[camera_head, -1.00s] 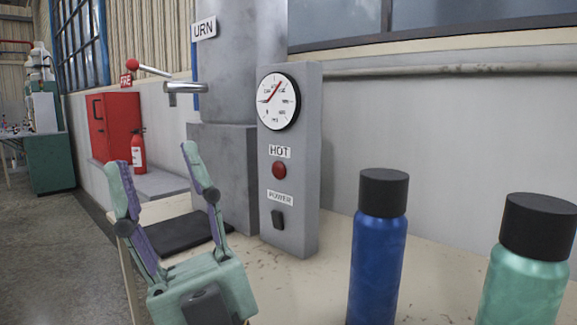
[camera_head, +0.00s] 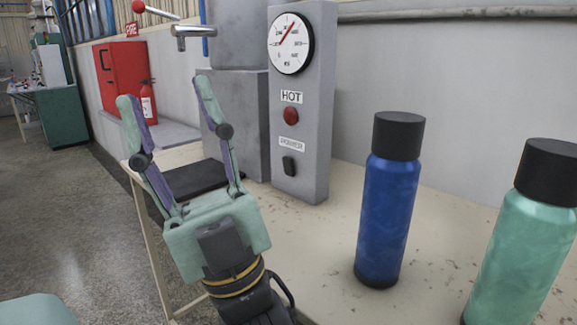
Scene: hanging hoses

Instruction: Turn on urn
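The grey urn (camera_head: 238,110) stands at the back of the table, with a tap and a red-knobbed lever (camera_head: 139,7) at its upper left. A grey control panel (camera_head: 316,100) is fixed beside it. The panel has a round gauge (camera_head: 291,43), a red HOT light (camera_head: 291,116) that looks unlit, and a dark POWER switch (camera_head: 289,166) under its label. My gripper (camera_head: 164,88) is open and empty, in front of the urn and left of the panel, touching neither as far as I can tell. Its fingers point up and away.
A blue bottle (camera_head: 388,200) and a green bottle (camera_head: 532,230), both with black caps, stand upright on the table (camera_head: 345,245) at the right. A dark mat (camera_head: 197,178) lies below the tap, partly behind my gripper. A red cabinet (camera_head: 122,80) and fire extinguisher (camera_head: 148,103) are further back.

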